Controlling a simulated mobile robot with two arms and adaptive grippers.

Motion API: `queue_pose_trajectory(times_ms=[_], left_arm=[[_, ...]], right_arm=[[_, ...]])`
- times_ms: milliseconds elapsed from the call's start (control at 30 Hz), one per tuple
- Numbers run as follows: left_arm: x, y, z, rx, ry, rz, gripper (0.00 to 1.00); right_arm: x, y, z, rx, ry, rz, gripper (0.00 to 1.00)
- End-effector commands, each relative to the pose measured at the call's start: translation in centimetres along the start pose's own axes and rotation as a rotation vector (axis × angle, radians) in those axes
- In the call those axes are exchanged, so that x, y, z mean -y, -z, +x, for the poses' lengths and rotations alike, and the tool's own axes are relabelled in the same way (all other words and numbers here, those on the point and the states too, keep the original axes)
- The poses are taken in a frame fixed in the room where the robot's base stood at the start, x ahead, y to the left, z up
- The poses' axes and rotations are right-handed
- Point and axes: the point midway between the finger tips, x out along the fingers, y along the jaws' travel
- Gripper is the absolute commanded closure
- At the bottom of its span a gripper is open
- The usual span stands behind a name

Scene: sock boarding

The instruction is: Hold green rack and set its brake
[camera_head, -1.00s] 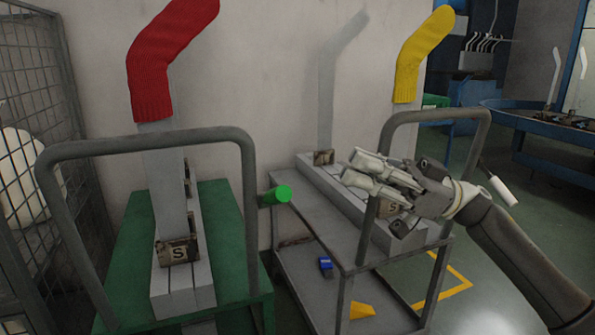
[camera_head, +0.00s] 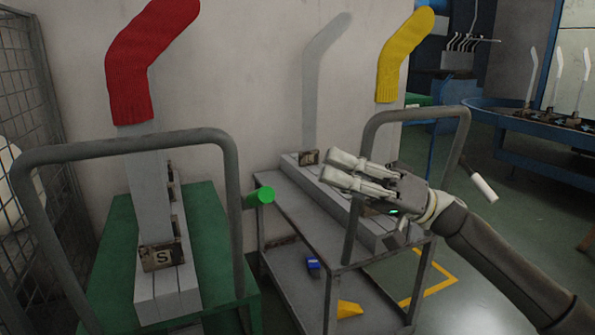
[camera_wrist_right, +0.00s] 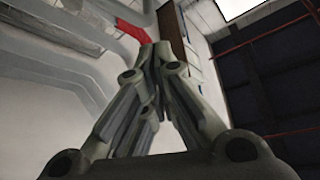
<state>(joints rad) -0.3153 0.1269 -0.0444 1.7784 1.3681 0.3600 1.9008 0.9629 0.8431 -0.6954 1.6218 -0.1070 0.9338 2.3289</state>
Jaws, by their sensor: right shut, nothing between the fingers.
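The green rack (camera_head: 216,238) stands at the left in the head view, with a grey tube handle (camera_head: 130,145) at its near side. A board (camera_head: 146,190) marked S stands on it and wears a red sock (camera_head: 143,65). A green-tipped lever (camera_head: 262,196) sticks out at the right post of the handle and may be the brake. My right gripper (camera_head: 334,171) is shut and empty. It is in front of the grey rack, right of the green lever and apart from it. It also shows shut in the right wrist view (camera_wrist_right: 152,52). My left gripper is not in view.
A grey rack (camera_head: 300,225) stands right of the green one, with its own handle (camera_head: 415,115) and a white-tipped lever (camera_head: 484,188). A yellow sock (camera_head: 402,55) is on a board above it. A wire mesh cage (camera_head: 25,110) borders the left side.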

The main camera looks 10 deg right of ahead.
Motion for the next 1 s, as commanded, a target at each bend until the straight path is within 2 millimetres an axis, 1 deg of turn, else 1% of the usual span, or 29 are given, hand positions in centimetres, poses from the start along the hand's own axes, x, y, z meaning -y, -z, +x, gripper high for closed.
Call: queue_pose_trajectory(times_ms=[167, 500, 600, 733, 867, 1000], left_arm=[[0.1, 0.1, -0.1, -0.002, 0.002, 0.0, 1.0], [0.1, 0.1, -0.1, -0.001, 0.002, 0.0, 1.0], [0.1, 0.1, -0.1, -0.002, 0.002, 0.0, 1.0], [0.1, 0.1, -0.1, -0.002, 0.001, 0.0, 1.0], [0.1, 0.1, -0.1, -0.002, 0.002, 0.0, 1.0], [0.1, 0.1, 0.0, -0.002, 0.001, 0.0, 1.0]], right_arm=[[0.1, -0.1, 2.5, 0.003, 0.006, -0.003, 1.0], [0.2, -0.1, 10.0, 0.003, 0.007, -0.002, 1.0], [-0.1, -1.6, 9.2, 0.0, 0.0, 0.003, 1.0], [0.0, -2.9, 8.7, 0.001, 0.001, 0.001, 1.0], [0.0, -3.6, 8.4, 0.001, 0.001, -0.002, 1.0], [0.0, -3.8, 8.3, 0.0, 0.001, -0.002, 1.0]])
